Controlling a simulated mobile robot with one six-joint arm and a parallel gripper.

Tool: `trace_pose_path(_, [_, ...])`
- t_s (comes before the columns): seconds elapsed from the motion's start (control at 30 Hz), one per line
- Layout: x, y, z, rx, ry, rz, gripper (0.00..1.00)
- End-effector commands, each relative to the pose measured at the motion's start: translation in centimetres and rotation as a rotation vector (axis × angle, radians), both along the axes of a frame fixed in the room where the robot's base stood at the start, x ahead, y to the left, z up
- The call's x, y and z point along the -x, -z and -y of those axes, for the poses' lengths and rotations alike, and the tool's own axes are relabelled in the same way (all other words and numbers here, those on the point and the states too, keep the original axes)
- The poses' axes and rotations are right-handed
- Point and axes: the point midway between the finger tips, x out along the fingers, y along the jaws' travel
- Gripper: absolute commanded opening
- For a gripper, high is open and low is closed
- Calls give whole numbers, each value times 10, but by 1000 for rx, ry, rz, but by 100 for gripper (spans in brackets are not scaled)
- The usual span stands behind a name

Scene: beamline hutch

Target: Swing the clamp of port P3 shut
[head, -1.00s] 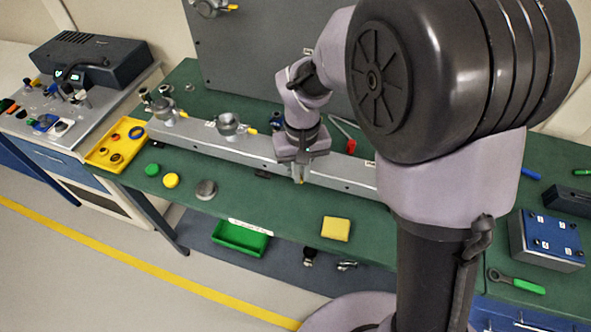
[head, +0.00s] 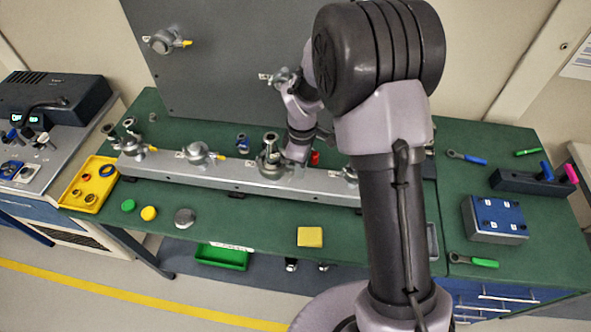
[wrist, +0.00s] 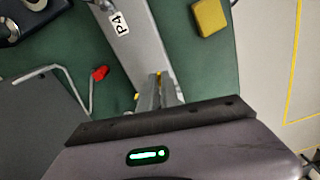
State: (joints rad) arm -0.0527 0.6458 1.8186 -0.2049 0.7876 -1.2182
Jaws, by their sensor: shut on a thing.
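The long grey bar (head: 235,181) carries several ports with small clamps. The third port from the left (head: 268,160), which I take as P3, has a round-topped metal piece standing upright on it. My gripper (head: 297,157) is low over the bar, just right of that port; its fingertips are hidden in the head view. In the wrist view, my gripper (wrist: 160,92) is shut, with a yellow-ended part (wrist: 159,75) at its fingers, seemingly the clamp's handle. The port and most of the clamp are hidden there. The P4 label (wrist: 119,23) shows farther along the bar.
A yellow block (head: 310,237) lies in front of the bar. Hex keys with a red part (wrist: 100,73) lie behind it. The upright grey panel (head: 215,85) stands close behind. A yellow tray (head: 91,185) is at the bar's left end.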

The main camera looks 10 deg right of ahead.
Motion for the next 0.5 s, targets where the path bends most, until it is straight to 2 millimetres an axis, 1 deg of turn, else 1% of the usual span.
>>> trace_pose_path(0.03, [-4,-3,2,0,-25,1,0])
trace_pose_path(0.2, [-13,-2,6,0,-103,1,0])
trace_pose_path(0.5, [-20,-1,9,0,-166,2,0])
